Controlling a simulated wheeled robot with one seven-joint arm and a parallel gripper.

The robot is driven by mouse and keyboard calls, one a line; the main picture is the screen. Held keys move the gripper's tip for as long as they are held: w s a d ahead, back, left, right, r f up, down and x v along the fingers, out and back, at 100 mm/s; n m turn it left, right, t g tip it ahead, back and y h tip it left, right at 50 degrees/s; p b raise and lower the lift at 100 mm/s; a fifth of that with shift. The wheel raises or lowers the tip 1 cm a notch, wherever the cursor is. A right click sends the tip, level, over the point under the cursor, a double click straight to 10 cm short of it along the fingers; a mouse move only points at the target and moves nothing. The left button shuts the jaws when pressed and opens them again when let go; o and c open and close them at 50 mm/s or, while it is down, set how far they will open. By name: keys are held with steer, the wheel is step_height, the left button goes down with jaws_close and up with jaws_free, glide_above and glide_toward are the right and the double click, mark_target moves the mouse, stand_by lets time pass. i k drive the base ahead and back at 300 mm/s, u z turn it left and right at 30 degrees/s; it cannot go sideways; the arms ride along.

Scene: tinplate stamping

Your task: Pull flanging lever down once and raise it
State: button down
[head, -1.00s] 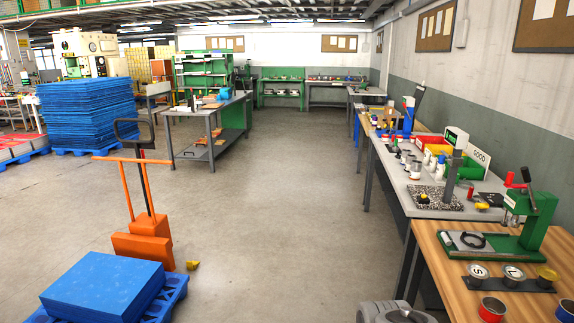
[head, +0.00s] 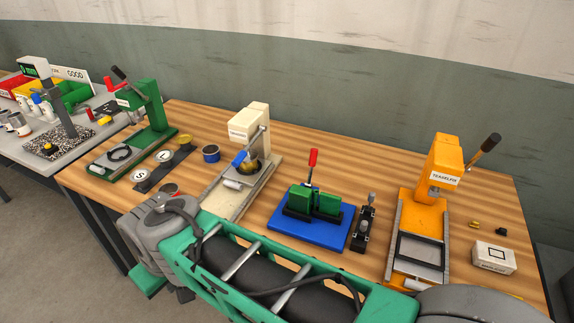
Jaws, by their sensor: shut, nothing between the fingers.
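The table holds several lever devices, and their labels are too small to tell surely which is the flanging one. A cream press (head: 242,127) stands left of centre, with a grey lever arm ending in a blue grip (head: 240,158) that hangs low at its front. A gold-coloured round part (head: 248,167) sits under its head. A green press (head: 152,112) has a raised lever with a dark grip (head: 120,74). An orange press (head: 441,165) has a raised lever with a dark grip (head: 489,143). My gripper is not visible; only my arm links cross the bottom.
A blue base (head: 298,232) with green blocks and an upright red-handled lever (head: 313,158) stands mid-table. A small black fixture (head: 365,225) is beside it. A white box (head: 494,257) lies at the right.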

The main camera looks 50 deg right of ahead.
mark_target(236, 163)
steer(key=z, duration=1.65)
steer(key=k, duration=0.85)
steer(key=u, duration=1.8)
steer(key=i, duration=1)
